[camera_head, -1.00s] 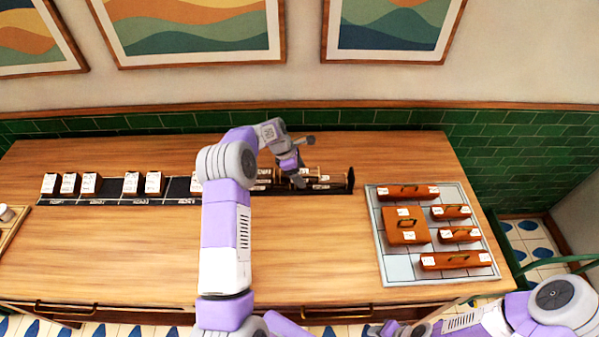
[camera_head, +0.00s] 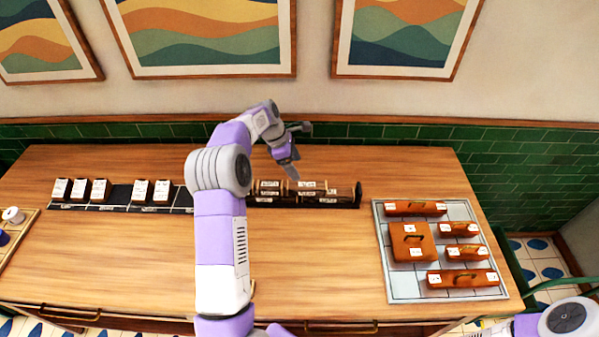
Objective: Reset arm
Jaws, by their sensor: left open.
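My left arm rises from the bottom middle of the head view and bends over the table. My left gripper (camera_head: 294,156) is open and empty. It hangs above the back of the dark rack (camera_head: 345,205), over the brown labelled cylinders (camera_head: 306,190), and looks clear of them. Part of my right arm shows at the bottom right corner; its gripper is out of the picture.
Several labelled blocks (camera_head: 100,190) stand on a dark strip at the left of the wooden table (camera_head: 320,255). A tiled tray (camera_head: 400,285) with several orange-brown handled pieces (camera_head: 412,242) lies at the right. The table's middle front is clear.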

